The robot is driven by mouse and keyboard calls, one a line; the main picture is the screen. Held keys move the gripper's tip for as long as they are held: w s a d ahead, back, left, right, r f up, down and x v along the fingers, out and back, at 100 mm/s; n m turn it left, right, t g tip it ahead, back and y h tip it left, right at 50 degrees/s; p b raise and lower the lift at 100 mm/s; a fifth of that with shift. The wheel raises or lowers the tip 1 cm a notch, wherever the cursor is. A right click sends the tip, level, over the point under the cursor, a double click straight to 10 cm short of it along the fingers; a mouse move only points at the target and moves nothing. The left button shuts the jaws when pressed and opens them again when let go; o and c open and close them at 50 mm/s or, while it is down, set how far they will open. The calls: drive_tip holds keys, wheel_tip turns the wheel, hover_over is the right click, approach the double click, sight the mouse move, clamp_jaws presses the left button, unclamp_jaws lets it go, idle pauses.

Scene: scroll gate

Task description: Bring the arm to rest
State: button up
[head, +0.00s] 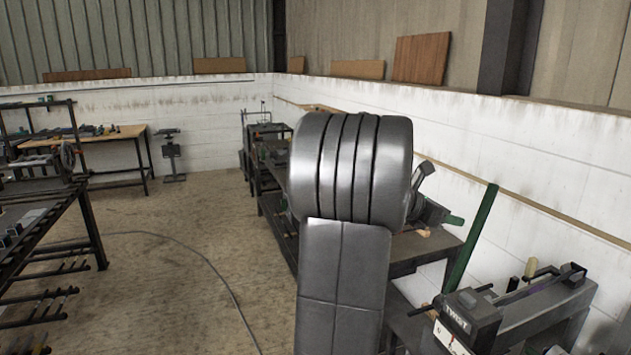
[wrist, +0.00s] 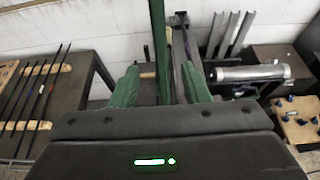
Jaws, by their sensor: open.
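My gripper (wrist: 160,80) shows in the wrist view, with its dark body across the bottom and two green fingers spread apart. It is open, and I see nothing held between the fingers. A green upright post (wrist: 158,40) shows beyond the gap between them; I cannot tell how far off it is. In the head view my grey arm stands upright in the middle and hides part of the benches behind it.
A dark bench (head: 408,250) runs along the white wall, behind my arm. A machine (head: 530,312) stands at the lower right, near the leaning green post (head: 472,240). A rack (head: 88,225) is at the left. A cable (head: 215,272) crosses the open floor.

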drive_tip(key=s+a+f+t+h+b, duration=0.1)
drive_tip(key=s+a+f+h+b, duration=0.2)
drive_tip(key=a+b, duration=0.4)
drive_tip(key=s+a+f+t+h+b, duration=0.2)
drive_tip(key=a+f+h+b, duration=0.3)
drive_tip(key=a+f+b, duration=0.3)
drive_tip(key=shift+s+v, duration=0.2)
drive_tip(key=shift+v, duration=1.15)
drive_tip(key=shift+r, duration=0.2)
